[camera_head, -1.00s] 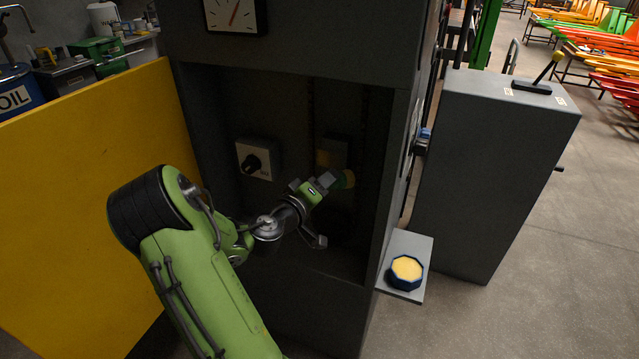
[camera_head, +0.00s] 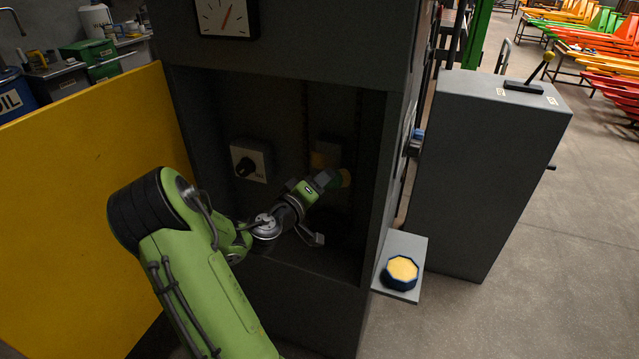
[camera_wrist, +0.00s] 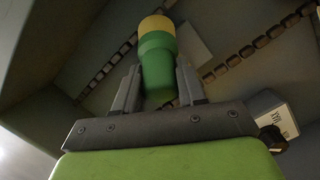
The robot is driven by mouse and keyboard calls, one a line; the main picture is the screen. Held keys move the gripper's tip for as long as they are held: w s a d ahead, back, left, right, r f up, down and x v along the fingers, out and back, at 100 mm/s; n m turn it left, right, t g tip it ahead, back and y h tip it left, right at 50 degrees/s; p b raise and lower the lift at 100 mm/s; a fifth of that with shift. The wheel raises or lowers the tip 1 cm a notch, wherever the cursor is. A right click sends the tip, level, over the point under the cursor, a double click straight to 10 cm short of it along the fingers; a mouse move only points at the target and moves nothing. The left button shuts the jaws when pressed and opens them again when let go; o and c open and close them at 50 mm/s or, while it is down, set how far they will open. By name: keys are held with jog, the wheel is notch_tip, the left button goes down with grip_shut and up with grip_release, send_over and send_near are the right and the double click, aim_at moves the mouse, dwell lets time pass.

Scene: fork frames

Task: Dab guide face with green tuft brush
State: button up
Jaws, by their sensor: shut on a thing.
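My gripper (camera_wrist: 158,88) is shut on the green tuft brush (camera_wrist: 157,62), whose yellow tuft (camera_wrist: 156,25) points away from the palm. In the head view my gripper (camera_head: 322,181) is inside the dark open cabinet, and the brush's yellow tuft (camera_head: 345,177) shows at its right. A grey block with a yellowish lower patch (camera_head: 322,159) is on the cabinet's back wall, just above my gripper; I cannot tell whether it is the guide. In the wrist view a grey plate (camera_wrist: 194,43) lies behind the brush. Contact between tuft and any surface cannot be told.
A switch box with a black knob (camera_head: 250,161) is on the back wall, left of my gripper. The cabinet's right wall (camera_head: 378,195) is close. A blue pot with a yellow top (camera_head: 402,270) stands on a side shelf (camera_head: 411,243). A yellow panel (camera_head: 90,200) stands at the left.

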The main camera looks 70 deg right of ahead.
jog(key=shift+d, duration=0.3)
jog(key=shift+a+r+p, duration=0.1)
jog(key=shift+r+p, duration=0.25)
jog(key=shift+r, duration=0.15)
jog(key=shift+f, duration=0.1)
jog(key=shift+f+b, duration=0.9)
jog(key=shift+b, duration=0.2)
jog(key=shift+r, duration=0.1)
